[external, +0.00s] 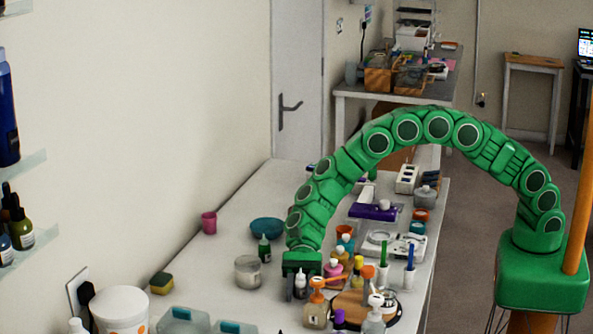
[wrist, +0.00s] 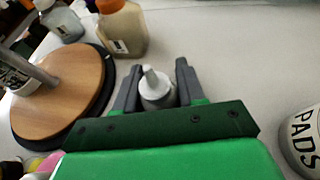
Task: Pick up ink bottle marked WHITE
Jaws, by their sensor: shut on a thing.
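A small pale ink bottle with a pointed white cap (wrist: 156,90) is between my gripper's fingers (wrist: 158,68) in the wrist view. My gripper is shut on it. In the external view, my gripper (external: 299,291) points down at the table with the small white-topped bottle (external: 301,281) between its fingers. No lettering on the bottle can be read, so I cannot tell its marking. I cannot tell whether it touches the tabletop.
An amber bottle with an orange top (external: 316,303) and a round wooden turntable (wrist: 80,80) stand close by. A tin (external: 249,272) and a dark green dropper bottle (external: 265,248) are on the left. A PADS container (wrist: 303,140) is at the wrist view's right edge.

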